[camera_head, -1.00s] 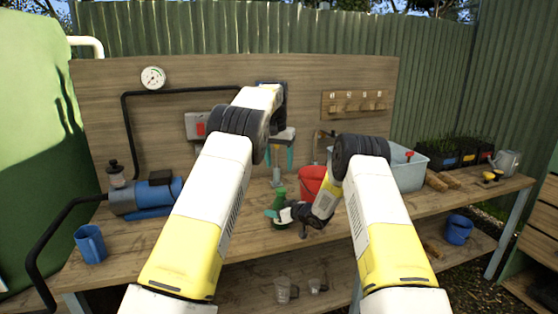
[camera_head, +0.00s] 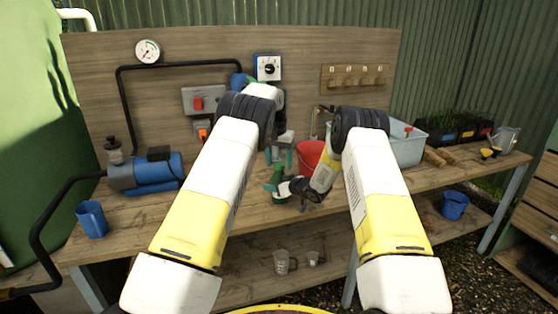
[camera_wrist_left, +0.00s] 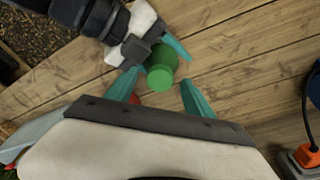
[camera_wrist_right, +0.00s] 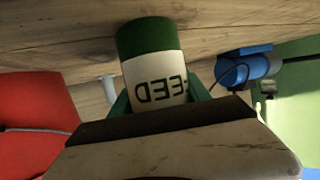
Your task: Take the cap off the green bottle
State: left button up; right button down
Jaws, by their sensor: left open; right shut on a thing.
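The green bottle (camera_head: 279,188) is upright over the front part of the bench. My right gripper (camera_head: 283,187) is shut on it from the side. In the right wrist view the bottle's pale "FEED" label (camera_wrist_right: 155,80) sits between the fingers; the cap is hidden there. I cannot tell whether its base touches the bench. My left gripper (camera_head: 279,157) is open, fingers down, close above the bottle. In the left wrist view the green cap (camera_wrist_left: 160,78) shows between and a little beyond the open fingers (camera_wrist_left: 160,95), without clear contact.
A red bucket (camera_head: 311,157) stands close behind and right of the bottle, and a grey-blue tub (camera_head: 407,150) is farther right. A blue pump (camera_head: 158,172) and blue mug (camera_head: 92,219) are on the left. The bench between mug and bottle is clear.

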pick_arm(q)
grip_shut()
jog(key=n, duration=0.4)
jog(key=shift+d+n+y, duration=0.1)
jog(key=shift+n+y, duration=0.2)
jog(key=shift+y, duration=0.1)
jog(key=n, duration=0.4)
jog(key=shift+y, duration=0.3)
jog(key=n, duration=0.6)
jog(key=shift+w+g+y, duration=0.2)
jog(key=shift+g+y, duration=0.1)
jog(key=shift+d+r+n, duration=0.1)
jog(key=shift+n, duration=0.9)
jog(key=shift+s, duration=0.1)
pick_arm(e)
jog(key=shift+c, duration=2.1)
grip_release()
